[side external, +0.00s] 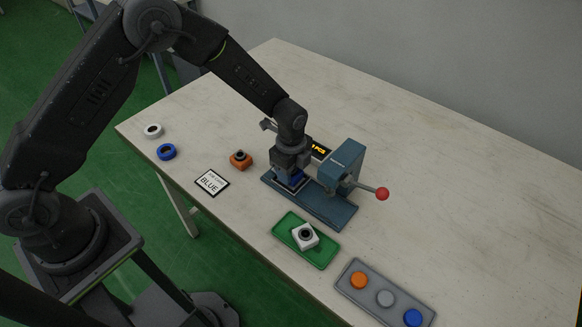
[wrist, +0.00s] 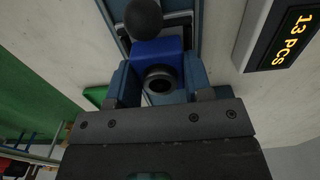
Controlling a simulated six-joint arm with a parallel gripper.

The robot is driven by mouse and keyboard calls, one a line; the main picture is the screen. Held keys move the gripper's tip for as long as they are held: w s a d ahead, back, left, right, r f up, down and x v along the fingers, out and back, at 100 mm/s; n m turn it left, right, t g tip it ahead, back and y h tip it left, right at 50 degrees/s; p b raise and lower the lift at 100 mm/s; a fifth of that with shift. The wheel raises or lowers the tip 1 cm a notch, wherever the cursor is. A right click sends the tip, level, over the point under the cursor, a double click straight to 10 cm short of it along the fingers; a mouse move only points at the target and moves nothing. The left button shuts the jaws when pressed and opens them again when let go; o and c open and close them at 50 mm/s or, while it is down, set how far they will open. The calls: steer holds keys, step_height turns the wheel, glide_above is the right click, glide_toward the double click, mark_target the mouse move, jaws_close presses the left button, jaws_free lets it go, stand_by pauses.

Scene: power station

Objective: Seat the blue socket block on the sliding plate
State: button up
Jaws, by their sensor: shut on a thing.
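My gripper (side external: 291,168) points down over the left end of the blue-grey fixture base (side external: 330,212). It is shut on the blue socket block (side external: 292,180), which shows low between the fingers. In the wrist view the blue block (wrist: 150,49), with a dark round socket ring, sits between the two fingers of my gripper (wrist: 160,85). The sliding plate is largely hidden under the block and gripper. I cannot tell whether the block touches it.
A press head (side external: 342,162) with a red-knobbed lever (side external: 381,194) stands right of my gripper. A green tray (side external: 290,250) holds a white socket block (side external: 305,236). An orange block (side external: 241,159), a BLUE card (side external: 212,182), two rings and a button panel (side external: 345,283) lie around. A count display (wrist: 283,37) stands close by.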

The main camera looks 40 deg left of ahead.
steer(key=shift+f, duration=0.25)
steer(key=o, duration=1)
step_height(320, 180, up, 14)
steer(key=s+a+r+n+t, duration=0.1)
steer(key=s+a+r+n, duration=0.3)
steer(key=r, duration=0.3)
steer(key=s+a+r+n+t, duration=0.2)
steer(key=s+r+n, duration=0.25)
steer(key=r, duration=0.25)
steer(key=s+a+r+n+t, duration=0.1)
steer(key=s+n, duration=0.3)
steer(key=s, duration=0.4)
steer(key=s+a+r+n+t, duration=0.1)
steer(key=s+a+r+n, duration=0.1)
steer(key=s+n, duration=0.3)
steer(key=s, duration=0.3)
steer(key=shift+a+r+t, duration=0.15)
steer(key=shift+a+t, duration=0.15)
